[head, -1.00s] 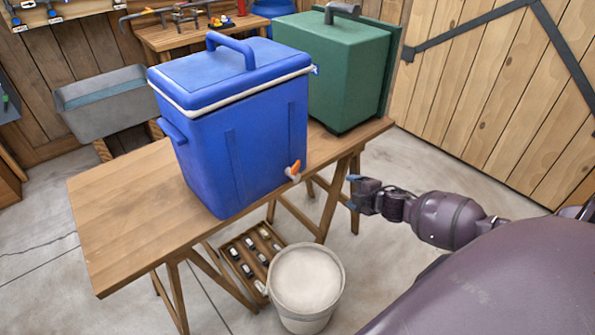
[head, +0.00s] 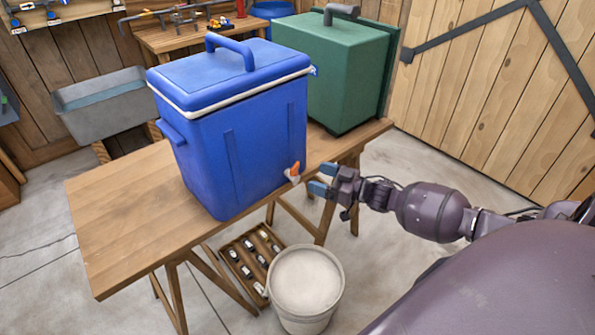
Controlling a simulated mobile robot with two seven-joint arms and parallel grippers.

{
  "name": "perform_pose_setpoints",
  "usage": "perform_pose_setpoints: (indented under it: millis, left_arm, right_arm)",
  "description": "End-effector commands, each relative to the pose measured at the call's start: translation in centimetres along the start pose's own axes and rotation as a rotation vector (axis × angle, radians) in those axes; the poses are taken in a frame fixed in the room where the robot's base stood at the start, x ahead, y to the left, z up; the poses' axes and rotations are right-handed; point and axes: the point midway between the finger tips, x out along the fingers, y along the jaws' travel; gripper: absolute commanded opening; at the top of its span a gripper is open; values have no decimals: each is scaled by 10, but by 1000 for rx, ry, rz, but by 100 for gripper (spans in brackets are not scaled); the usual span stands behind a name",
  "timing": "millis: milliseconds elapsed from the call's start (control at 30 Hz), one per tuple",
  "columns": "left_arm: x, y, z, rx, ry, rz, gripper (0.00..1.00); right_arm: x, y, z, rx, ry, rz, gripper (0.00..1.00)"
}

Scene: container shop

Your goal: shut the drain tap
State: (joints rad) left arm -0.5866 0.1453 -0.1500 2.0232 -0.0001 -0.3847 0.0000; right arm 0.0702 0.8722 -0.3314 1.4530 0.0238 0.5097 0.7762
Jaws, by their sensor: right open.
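A blue cooler (head: 240,135) with a closed lid stands upright on a wooden trestle table (head: 125,225). Its drain tap (head: 293,172), white with an orange lever, sticks out low on the right side of the cooler. The lever points up and slightly right. My right gripper (head: 320,179) is open and empty, with its blue fingertips just right of the tap and a little lower in the picture. A small gap shows between the fingertips and the tap. My left gripper is out of view.
A pale bucket (head: 306,285) stands on the floor in front of the table, below the tap. A wooden crate (head: 232,262) with several small items is beside it. A green case (head: 345,75) stands behind the cooler. The floor at right is clear.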

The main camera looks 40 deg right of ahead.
Motion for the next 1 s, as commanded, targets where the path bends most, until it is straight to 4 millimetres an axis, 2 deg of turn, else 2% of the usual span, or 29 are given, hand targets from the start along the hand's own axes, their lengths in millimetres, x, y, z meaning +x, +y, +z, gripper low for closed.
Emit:
perform_pose_setpoints:
  millis: [200, 400, 600, 867, 1000]
  left_arm:
    - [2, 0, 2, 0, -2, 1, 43]
    - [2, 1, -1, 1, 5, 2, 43]
    - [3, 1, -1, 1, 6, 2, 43]
    - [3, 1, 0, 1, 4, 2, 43]
    - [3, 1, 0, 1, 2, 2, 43]
  right_arm:
    - [38, 0, 1, 1, 0, 0, 74]
    - [62, 0, 1, 0, -1, 1, 74]
    - [70, 0, 1, 0, -2, 1, 74]
    - [71, 0, 1, -1, -2, 1, 74]
    - [71, 0, 1, -1, -2, 1, 53]
